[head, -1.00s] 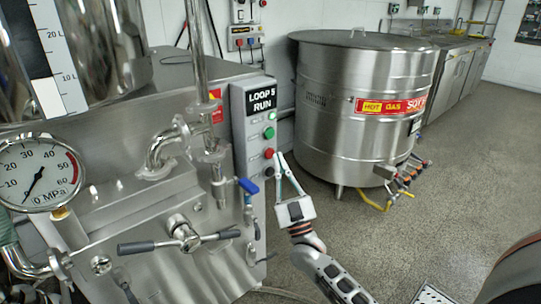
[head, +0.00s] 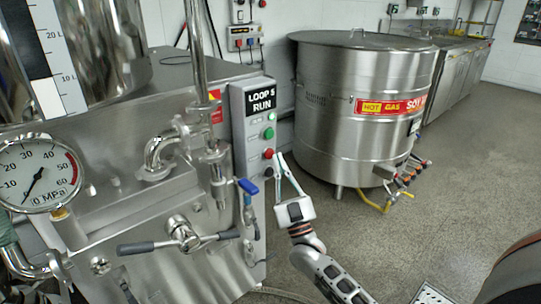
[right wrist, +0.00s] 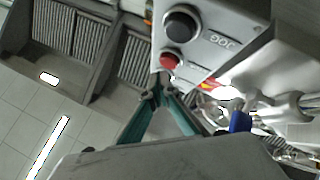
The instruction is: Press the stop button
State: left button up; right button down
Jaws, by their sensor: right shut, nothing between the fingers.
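The control panel (head: 252,180) is a grey upright box labelled LOOP 5 RUN. It carries a green button (head: 269,133), a red button (head: 268,153) below it, and a black button under that. My right gripper (head: 278,156) is shut and empty, its fingertips just right of the red button. In the right wrist view the fingertips (right wrist: 160,82) lie close to the red button (right wrist: 172,60), with the black button (right wrist: 183,25) beyond it, marked JOG. I cannot tell whether the fingertips touch the red button. My left gripper is out of view.
A blue-handled valve (head: 248,187) sticks out beside the panel's lower part. A T-handle (head: 180,240) and a pressure gauge (head: 38,175) are on the machine at left. A large steel kettle (head: 350,120) stands behind to the right. The floor at right is mostly clear.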

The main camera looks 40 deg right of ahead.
jog(key=shift+w, duration=0.2)
jog(key=shift+w, duration=0.25)
jog(key=shift+w, duration=0.5)
dwell(1.1)
jog(key=shift+s, duration=0.95)
